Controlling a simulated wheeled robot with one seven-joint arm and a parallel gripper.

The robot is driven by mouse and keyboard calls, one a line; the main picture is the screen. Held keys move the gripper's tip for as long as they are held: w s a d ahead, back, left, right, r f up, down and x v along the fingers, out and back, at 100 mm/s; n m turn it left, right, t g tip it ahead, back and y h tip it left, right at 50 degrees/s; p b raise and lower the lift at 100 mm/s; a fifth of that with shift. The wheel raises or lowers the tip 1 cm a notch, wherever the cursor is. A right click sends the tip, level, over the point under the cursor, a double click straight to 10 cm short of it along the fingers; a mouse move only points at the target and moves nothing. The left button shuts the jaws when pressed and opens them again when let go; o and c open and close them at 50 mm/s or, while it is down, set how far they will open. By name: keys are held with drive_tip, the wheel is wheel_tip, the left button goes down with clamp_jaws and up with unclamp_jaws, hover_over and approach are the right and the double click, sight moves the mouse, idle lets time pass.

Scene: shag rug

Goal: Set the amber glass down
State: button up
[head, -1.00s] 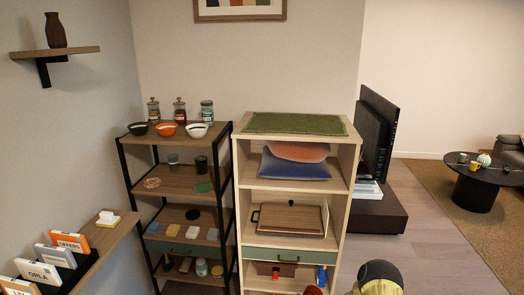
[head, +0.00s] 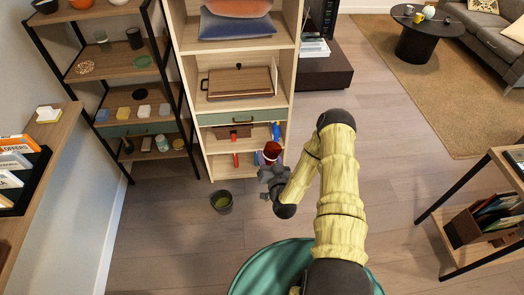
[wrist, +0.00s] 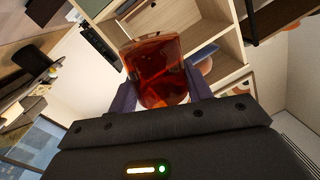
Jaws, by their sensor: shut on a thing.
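The amber glass (wrist: 158,68) is a reddish-orange, see-through tumbler. In the wrist view it sits between the two fingers of my gripper (wrist: 160,94), which is shut on it. In the head view the glass (head: 271,151) shows as a small dark red shape above my gripper (head: 269,172). It is held up in front of the lower part of the pale wood shelf unit (head: 190,95). Whether it touches the shelf is hard to tell, but it appears to be held in the air.
A dark bin (head: 221,201) stands on the floor left of my gripper. A dark-framed rack (head: 110,55) with bowls, jars and soaps is at left. A green round surface (head: 265,268) is near the bottom. A side table (head: 480,180) stands at right. Open floor lies between.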

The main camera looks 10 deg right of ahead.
drive_tip(key=s+d+f, duration=0.2)
drive_tip(key=s+d, duration=0.3)
drive_tip(key=s, duration=0.2)
drive_tip(key=shift+s+d, duration=0.2)
